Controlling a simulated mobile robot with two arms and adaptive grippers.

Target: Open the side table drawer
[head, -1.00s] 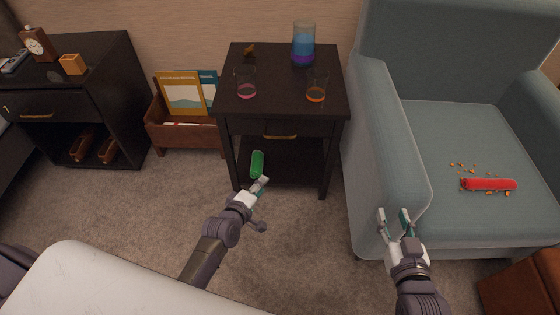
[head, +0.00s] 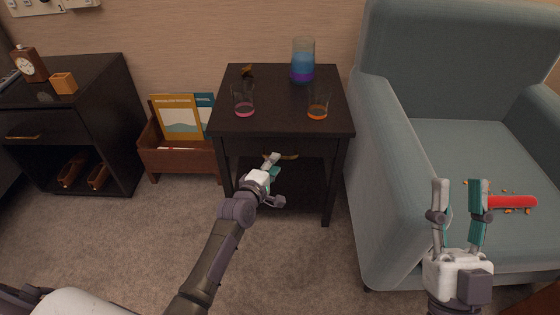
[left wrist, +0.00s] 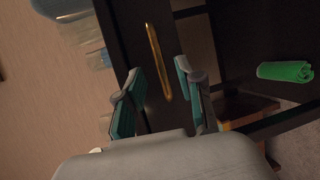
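The dark side table (head: 270,118) stands in the middle of the head view, left of the armchair. Its drawer has a thin gold handle (head: 286,156), partly covered by my left gripper. My left gripper (head: 272,165) is in front of the drawer, close to the handle. In the left wrist view the gold handle (left wrist: 158,62) lies ahead between the two open fingers, which look empty; contact cannot be told. The drawer looks shut. My right gripper (head: 461,190) is open and empty before the armchair seat.
Glasses (head: 244,101) (head: 318,105) and a blue-purple pitcher (head: 303,62) stand on the table. A green rolled item (left wrist: 286,71) lies under the drawer. The armchair (head: 385,190) closes off the right side; a magazine box (head: 180,158) stands left. Carpet in front is clear.

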